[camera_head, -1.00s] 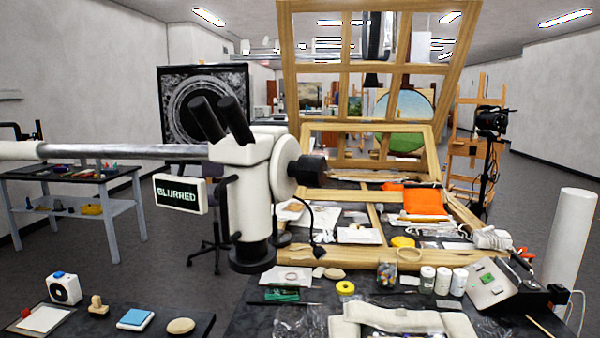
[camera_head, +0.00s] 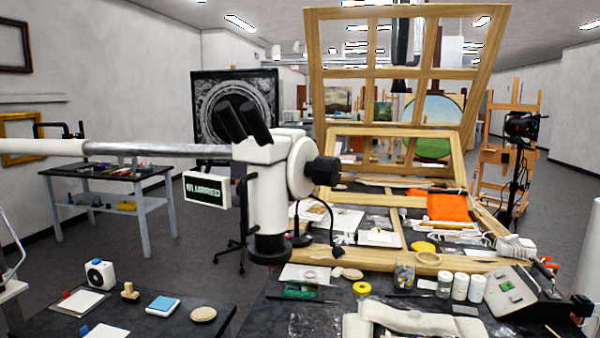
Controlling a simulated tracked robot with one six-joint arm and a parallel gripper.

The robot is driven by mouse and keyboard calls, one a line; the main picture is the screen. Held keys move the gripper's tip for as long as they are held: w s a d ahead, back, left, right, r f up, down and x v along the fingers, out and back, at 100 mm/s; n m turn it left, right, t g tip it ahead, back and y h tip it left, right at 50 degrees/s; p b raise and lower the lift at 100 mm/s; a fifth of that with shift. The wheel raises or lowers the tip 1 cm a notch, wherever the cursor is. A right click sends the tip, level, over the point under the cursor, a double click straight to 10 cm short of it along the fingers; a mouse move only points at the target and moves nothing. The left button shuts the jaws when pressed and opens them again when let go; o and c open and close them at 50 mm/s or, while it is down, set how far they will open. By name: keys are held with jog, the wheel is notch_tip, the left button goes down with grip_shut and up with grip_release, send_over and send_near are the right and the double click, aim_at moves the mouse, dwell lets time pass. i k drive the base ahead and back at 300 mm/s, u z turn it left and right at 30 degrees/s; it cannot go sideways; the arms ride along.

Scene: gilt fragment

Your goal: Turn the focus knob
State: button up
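A white microscope (camera_head: 266,190) with two black eyepieces (camera_head: 243,121) hangs on a long horizontal boom (camera_head: 150,149) that comes in from the left. A dark focus knob (camera_head: 324,171) sticks out to the right of its round white housing (camera_head: 302,168). A small sign (camera_head: 207,190) on the left of the microscope reads "BLURRED". Nothing is seen touching the knob.
A dark bench below holds a wooden frame (camera_head: 450,160), orange cloth (camera_head: 450,207), white bottles (camera_head: 460,286) and a grey control box (camera_head: 505,290). A low dark table (camera_head: 150,325) stands front left.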

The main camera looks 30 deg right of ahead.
aim_at(324, 170)
jog(key=u, duration=1.4)
jog(key=k, duration=0.7)
jog(key=z, duration=0.9)
jog(key=i, duration=1)
jog(key=z, duration=0.05)
